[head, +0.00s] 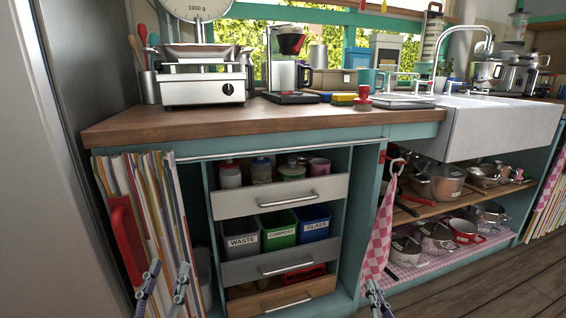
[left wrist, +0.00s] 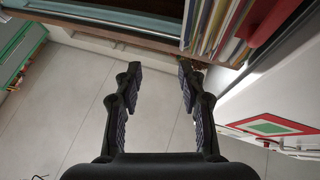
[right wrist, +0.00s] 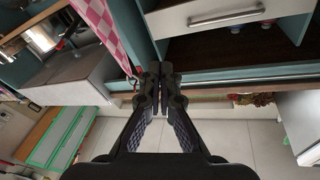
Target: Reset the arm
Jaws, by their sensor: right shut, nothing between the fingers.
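The pink checked cloth (head: 382,230) hangs beside the drawers (head: 280,197). Pots stand on the shelves (head: 450,203) at the right. The wooden floor (head: 500,290) at lower right is clear.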

